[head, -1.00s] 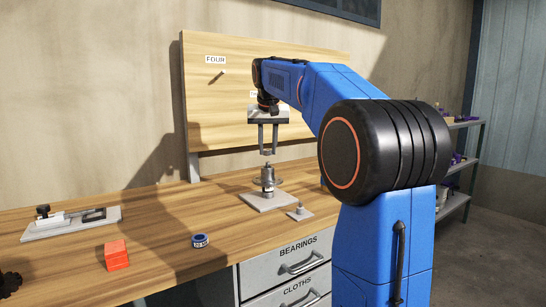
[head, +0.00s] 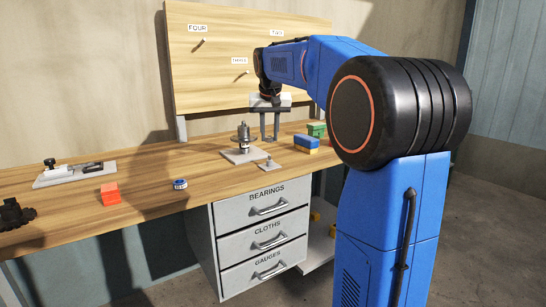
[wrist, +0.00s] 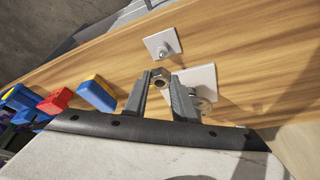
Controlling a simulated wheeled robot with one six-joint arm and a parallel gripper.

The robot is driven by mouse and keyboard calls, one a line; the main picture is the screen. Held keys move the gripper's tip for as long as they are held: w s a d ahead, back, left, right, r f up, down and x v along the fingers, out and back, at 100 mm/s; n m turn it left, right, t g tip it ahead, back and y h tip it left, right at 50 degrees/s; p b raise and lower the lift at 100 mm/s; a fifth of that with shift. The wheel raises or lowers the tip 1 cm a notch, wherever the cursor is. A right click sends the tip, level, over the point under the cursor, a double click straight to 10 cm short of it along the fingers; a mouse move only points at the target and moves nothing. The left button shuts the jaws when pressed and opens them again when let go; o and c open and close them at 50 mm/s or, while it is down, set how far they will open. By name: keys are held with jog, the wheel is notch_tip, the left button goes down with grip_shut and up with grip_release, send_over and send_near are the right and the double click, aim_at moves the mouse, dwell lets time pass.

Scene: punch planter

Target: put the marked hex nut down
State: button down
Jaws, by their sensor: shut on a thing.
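The hex nut (wrist: 160,78) is a small grey metal ring between the fingertips of my gripper (wrist: 163,77) in the wrist view. Any mark on it is too small to make out. My gripper (head: 270,138) is shut on the nut, above the bench and to the right of a stepped metal fixture (head: 243,136) in the head view. A small plate with a short peg (head: 269,165) lies below and apart from my fingertips. It also shows in the wrist view (wrist: 163,43). The fixture's plate (wrist: 203,75) is partly hidden by a finger in the wrist view.
Blue-yellow (head: 306,143) and green (head: 316,129) blocks stand right of my gripper. A red block (head: 110,193), a blue ring (head: 180,184) and a grey plate with a clamp-like tool (head: 74,174) lie left. A pegboard (head: 220,70) stands behind. The front middle of the bench is clear.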

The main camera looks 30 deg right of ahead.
aim_at(270, 161)
jog(key=shift+f, duration=3.35)
jog(key=shift+f, duration=0.15)
jog(key=c, duration=1.5)
grip_release()
jog(key=shift+o, duration=0.2)
jog(key=v, duration=1.2)
